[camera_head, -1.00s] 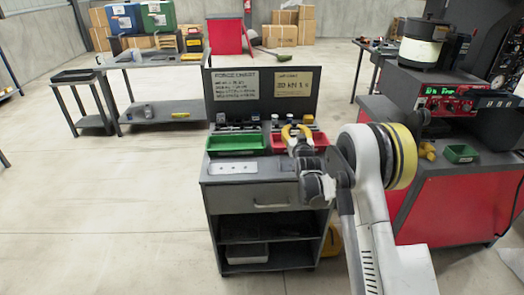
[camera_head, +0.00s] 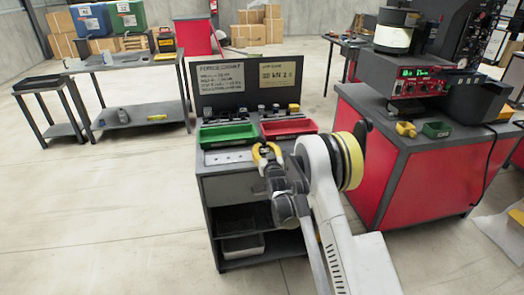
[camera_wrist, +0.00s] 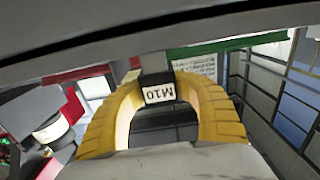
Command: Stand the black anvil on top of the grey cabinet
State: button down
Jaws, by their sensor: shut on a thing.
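My gripper (camera_head: 267,155) has yellow fingers and is above the front part of the grey cabinet (camera_head: 228,187). In the wrist view my gripper (camera_wrist: 160,92) is shut on a small black block with a white M10 label, which I take to be the black anvil (camera_wrist: 153,78). In the head view the block is too small and covered to make out. The cabinet has a drawer, open shelves and a dark top. A pale plate with holes (camera_head: 228,157) lies on the top's left front. My arm hides the cabinet's right front.
A green bin (camera_head: 228,140) and a red bin (camera_head: 288,129) sit on the cabinet's top, before an upright sign board (camera_head: 222,87). A red bench (camera_head: 368,135) with a device (camera_head: 420,83) stands to the right. Open floor lies to the left.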

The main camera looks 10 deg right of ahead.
jog(key=shift+f, duration=0.15)
jog(key=c, duration=1)
grip_release()
jog(key=shift+c, duration=0.2)
